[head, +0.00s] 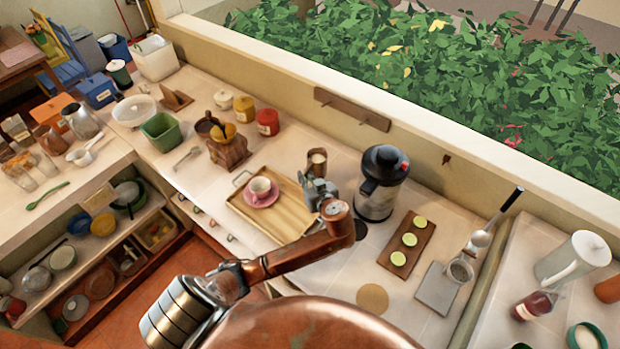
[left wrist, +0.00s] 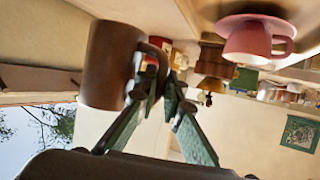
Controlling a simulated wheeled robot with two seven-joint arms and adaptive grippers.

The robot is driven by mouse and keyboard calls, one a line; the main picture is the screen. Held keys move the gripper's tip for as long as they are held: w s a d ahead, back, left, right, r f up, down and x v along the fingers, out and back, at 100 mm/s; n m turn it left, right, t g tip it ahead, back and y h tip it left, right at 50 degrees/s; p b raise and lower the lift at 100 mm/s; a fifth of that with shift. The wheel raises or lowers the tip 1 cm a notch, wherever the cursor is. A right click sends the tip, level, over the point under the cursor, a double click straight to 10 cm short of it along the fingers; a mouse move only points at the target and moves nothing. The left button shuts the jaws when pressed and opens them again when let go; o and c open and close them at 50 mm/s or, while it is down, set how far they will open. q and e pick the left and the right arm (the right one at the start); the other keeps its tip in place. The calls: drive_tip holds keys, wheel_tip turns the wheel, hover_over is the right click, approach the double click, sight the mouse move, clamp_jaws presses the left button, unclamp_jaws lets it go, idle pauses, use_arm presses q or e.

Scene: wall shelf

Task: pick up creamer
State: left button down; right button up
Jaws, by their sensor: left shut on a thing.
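The creamer (head: 317,160) is a small brown pitcher just behind my left gripper in the head view, near the tray's right end. In the left wrist view the creamer (left wrist: 108,65) is large and dark brown, with its handle towards the fingers. My left gripper (head: 317,186) is shut on the creamer's handle. Its green fingers (left wrist: 163,85) close around that handle in the left wrist view. I cannot tell whether the creamer's base touches the counter. My right gripper is not in view.
A wooden tray (head: 284,222) with a pink cup (head: 260,187) on a saucer lies left of the gripper. A glass and black grinder (head: 378,190) stands close on the right. A board with green slices (head: 407,242) lies further right. The wall runs behind.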

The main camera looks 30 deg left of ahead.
use_arm(q)
drive_tip(key=s+a+r, duration=0.3)
drive_tip(key=s+r, duration=0.1)
drive_tip(key=s, duration=0.4)
drive_tip(key=shift+s+r+b, duration=0.15)
drive_tip(key=shift+s+b, duration=0.1)
drive_tip(key=shift+b, duration=0.15)
idle(0.6)
